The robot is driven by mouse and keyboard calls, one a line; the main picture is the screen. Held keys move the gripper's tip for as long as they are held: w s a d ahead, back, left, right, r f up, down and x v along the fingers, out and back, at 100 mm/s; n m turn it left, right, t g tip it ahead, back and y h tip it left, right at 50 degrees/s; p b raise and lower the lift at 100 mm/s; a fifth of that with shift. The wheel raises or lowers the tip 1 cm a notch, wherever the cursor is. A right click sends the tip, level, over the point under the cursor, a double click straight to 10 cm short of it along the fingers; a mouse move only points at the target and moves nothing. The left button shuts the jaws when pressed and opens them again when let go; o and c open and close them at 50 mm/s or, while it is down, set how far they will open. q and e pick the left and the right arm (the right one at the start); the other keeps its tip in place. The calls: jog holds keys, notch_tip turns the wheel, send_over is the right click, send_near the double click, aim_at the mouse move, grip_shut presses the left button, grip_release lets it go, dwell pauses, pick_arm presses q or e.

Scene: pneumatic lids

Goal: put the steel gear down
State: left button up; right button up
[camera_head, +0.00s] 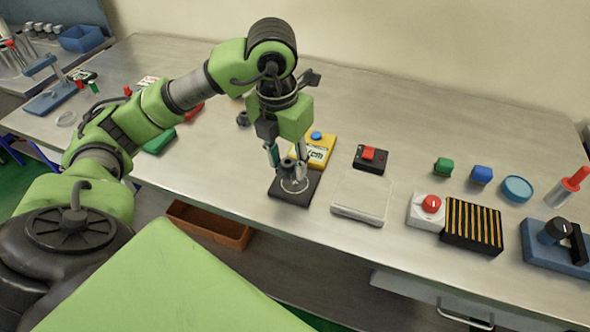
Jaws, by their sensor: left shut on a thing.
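My left gripper (287,160) points down over a black square pad (295,198) near the front edge of the table. It is shut on a small grey piece, apparently the steel gear (288,165), mostly hidden by the fingers. A clear round dish or ring (295,183) shows on the pad just under the fingertips. I cannot tell whether the gear touches it. My right gripper is not in view.
A yellow device with a blue button (319,150) stands right behind the pad. A white scale (361,196) is to its right, then a red-knobbed box (427,209) and a striped block (471,226).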

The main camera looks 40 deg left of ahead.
aim_at(294, 183)
pick_arm(q)
jog(key=shift+w+f, duration=0.9)
jog(key=shift+f, duration=0.15)
jog(key=f, duration=0.1)
jog(key=f+p, duration=0.1)
jog(key=f, duration=0.1)
jog(key=shift+w+p, duration=0.3)
jog(key=shift+f, duration=0.4)
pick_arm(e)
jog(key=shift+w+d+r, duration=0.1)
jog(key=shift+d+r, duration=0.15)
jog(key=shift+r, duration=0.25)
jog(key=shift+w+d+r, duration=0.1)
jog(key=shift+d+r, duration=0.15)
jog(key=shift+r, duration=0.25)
pick_arm(q)
jog(key=shift+f, duration=0.15)
jog(key=o, duration=1.3)
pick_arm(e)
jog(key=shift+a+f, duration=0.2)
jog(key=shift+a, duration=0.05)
